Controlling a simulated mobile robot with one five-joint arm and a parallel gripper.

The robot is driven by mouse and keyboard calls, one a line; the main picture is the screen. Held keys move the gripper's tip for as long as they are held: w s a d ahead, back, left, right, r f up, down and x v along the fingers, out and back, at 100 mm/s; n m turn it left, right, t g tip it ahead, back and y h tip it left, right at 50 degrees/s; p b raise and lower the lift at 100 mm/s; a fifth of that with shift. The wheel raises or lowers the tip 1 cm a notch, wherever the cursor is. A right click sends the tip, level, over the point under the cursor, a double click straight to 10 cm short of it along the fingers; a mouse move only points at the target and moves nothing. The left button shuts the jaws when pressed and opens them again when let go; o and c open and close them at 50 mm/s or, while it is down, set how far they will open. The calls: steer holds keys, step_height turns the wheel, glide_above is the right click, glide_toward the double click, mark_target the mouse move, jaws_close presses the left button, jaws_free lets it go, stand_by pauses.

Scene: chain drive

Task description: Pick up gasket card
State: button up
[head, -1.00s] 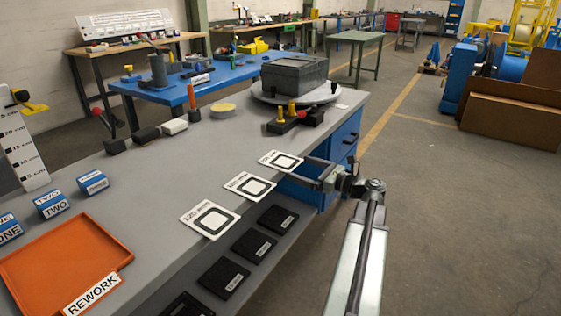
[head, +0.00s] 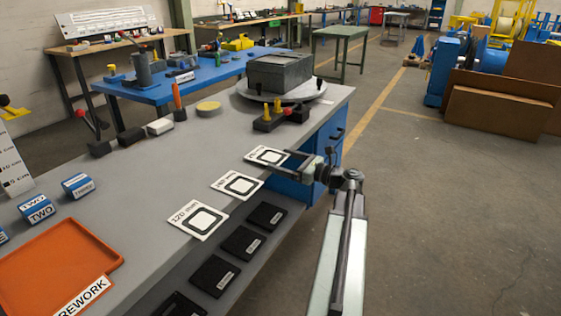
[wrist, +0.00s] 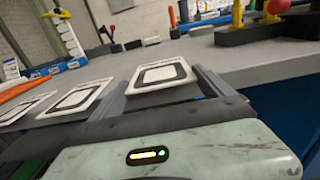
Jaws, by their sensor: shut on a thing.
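Three white gasket cards, each with a black rounded-square outline, lie in a row along the bench's front edge. The far one (head: 268,156) is between the fingers of my gripper (head: 292,160), which is shut on it. In the wrist view this card (wrist: 160,76) sits flat between the two grey fingers (wrist: 162,92), its near edge close to the gripper body. Whether it is clear of the bench top, I cannot tell. The middle card (head: 237,185) and the near card (head: 198,220), marked 120 mm, lie to the left, apart from my gripper.
An orange REWORK tray (head: 55,265) and blue numbered blocks (head: 78,186) are at the left. Black labelled pads (head: 242,241) lie on a lower shelf. A round turntable (head: 285,92) with a grey box and a red-and-black fixture (head: 270,122) stand behind the cards.

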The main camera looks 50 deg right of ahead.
step_height(320, 180, up, 3)
steer(key=shift+p, duration=1.1)
steer(key=a+r+p+v, duration=0.1)
steer(key=a+v, duration=0.1)
steer(key=v, duration=1.4)
step_height(320, 180, up, 25)
steer(key=p, duration=2.5)
step_height(320, 180, down, 25)
steer(key=b, duration=2.5)
steer(key=shift+s, duration=0.2)
steer(key=shift+f, duration=0.1)
